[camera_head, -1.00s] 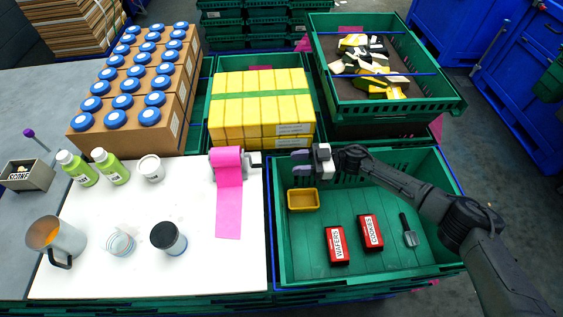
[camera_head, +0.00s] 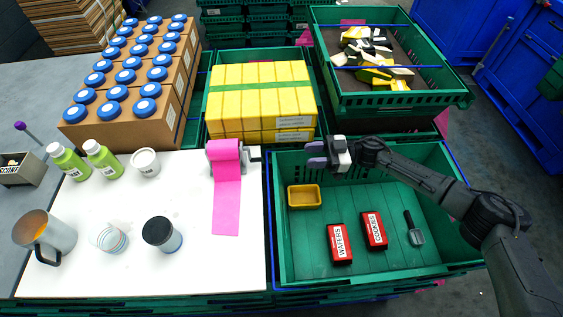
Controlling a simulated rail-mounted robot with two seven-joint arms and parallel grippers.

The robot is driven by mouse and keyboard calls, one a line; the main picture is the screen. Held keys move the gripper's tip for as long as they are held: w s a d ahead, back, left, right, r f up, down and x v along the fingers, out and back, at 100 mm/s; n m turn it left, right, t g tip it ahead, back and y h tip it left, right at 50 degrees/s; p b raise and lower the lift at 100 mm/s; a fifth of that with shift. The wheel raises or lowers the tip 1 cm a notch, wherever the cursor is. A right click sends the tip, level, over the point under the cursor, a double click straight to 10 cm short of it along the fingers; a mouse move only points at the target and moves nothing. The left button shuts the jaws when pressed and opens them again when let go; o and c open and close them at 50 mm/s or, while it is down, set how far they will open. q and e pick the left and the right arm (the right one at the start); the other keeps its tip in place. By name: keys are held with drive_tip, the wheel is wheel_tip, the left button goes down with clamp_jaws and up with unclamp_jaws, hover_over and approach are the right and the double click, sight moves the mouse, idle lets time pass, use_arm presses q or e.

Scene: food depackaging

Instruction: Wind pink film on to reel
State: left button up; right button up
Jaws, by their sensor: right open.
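The pink film (camera_head: 227,203) hangs from a reel (camera_head: 224,152) near the back right edge of the white board. Its free strip lies flat toward the front of the board. A small dark crank with a light end (camera_head: 254,152) sticks out to the right of the reel. My right gripper (camera_head: 310,155) is open and empty above the back left of the green crate, to the right of the crank and apart from it. Its fingers point left. My left gripper is not in view.
The green crate (camera_head: 375,273) holds a yellow tray (camera_head: 304,196), two red boxes (camera_head: 339,244) and a scoop (camera_head: 414,229). Yellow packs (camera_head: 262,105) stand behind the reel. Green bottles (camera_head: 68,161), a white tub (camera_head: 146,163), a jug (camera_head: 45,235) and a dark-lidded jar (camera_head: 162,236) stand on the board.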

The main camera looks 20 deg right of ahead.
use_arm(q)
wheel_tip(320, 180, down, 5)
drive_tip(key=b, duration=0.3)
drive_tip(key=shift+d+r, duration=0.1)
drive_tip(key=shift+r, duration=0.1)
use_arm(e)
drive_tip(key=w+a, duration=0.2)
drive_tip(key=a, duration=1.1)
drive_tip(key=shift+w, duration=0.25)
drive_tip(key=shift+a, duration=0.1)
drive_tip(key=shift+c, duration=0.2)
drive_tip(key=c, duration=0.3)
clamp_jaws()
